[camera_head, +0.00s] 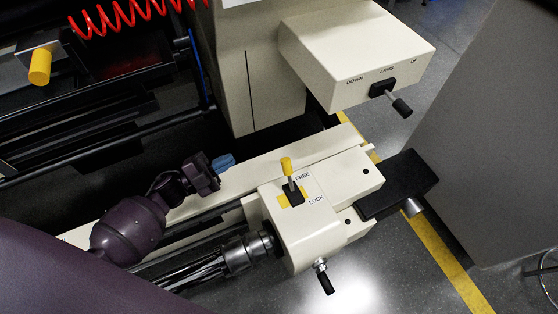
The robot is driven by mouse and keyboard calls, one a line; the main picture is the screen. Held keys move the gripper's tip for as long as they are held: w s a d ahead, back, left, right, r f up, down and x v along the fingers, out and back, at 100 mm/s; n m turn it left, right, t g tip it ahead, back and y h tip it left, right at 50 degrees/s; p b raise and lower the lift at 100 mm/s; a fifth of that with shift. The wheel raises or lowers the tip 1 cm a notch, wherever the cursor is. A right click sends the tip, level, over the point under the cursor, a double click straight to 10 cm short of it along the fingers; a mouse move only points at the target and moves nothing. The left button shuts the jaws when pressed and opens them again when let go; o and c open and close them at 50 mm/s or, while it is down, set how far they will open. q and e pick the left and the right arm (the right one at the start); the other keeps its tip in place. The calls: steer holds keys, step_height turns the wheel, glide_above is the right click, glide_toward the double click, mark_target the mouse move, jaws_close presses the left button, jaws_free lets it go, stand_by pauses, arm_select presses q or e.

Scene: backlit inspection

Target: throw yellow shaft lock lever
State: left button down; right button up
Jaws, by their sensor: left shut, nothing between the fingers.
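The yellow-tipped shaft lock lever (287,167) stands up from a black slot on a cream housing (309,233). The word FREE is printed beside the lever's upper side and LOCK lower down; the lever's knob leans toward the FREE end. My left gripper (224,162) has bluish fingertips and is shut with nothing in it. It is to the left of the lever, clearly apart from it, above the cream beam. My right gripper is not in view.
A cream box (357,48) marked DOWN, ARMS and UP carries a black-knobbed lever (401,107) at upper right. A black-handled crank (326,281) hangs below the housing. A black block (398,184) juts out at right. A yellow cylinder (40,67) and red coiled hose (112,17) are at upper left.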

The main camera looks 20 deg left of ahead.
arm_select(q)
steer(key=f+m+g+h+b, duration=0.1)
steer(key=f+g, duration=0.1)
steer(key=w+f+m+g+h+b, duration=0.1)
steer(key=f+m+g, duration=0.1)
steer(key=w+f+m+g+h+b, duration=0.1)
steer(key=f+m+g, duration=0.1)
steer(key=shift+d+f+h, duration=0.2)
steer(key=shift+d+h, duration=0.2)
steer(key=m, duration=0.1)
steer(key=g+b, duration=0.1)
steer(key=m+g, duration=0.1)
steer(key=shift+w+f+m+h, duration=0.25)
steer(key=shift+w+m+h, duration=0.05)
steer(key=shift+w+h, duration=0.1)
steer(key=shift+w+d+r+g, duration=0.15)
steer(key=shift+d+r+g, duration=0.1)
steer(key=shift+d+g, duration=0.2)
steer(key=b, duration=0.1)
glide_toward(289, 175)
steer(key=w+d+r, duration=0.1)
steer(key=d, duration=0.1)
steer(key=w+d+r, duration=0.2)
steer(key=shift+w+d, duration=0.2)
steer(key=shift+w, duration=0.1)
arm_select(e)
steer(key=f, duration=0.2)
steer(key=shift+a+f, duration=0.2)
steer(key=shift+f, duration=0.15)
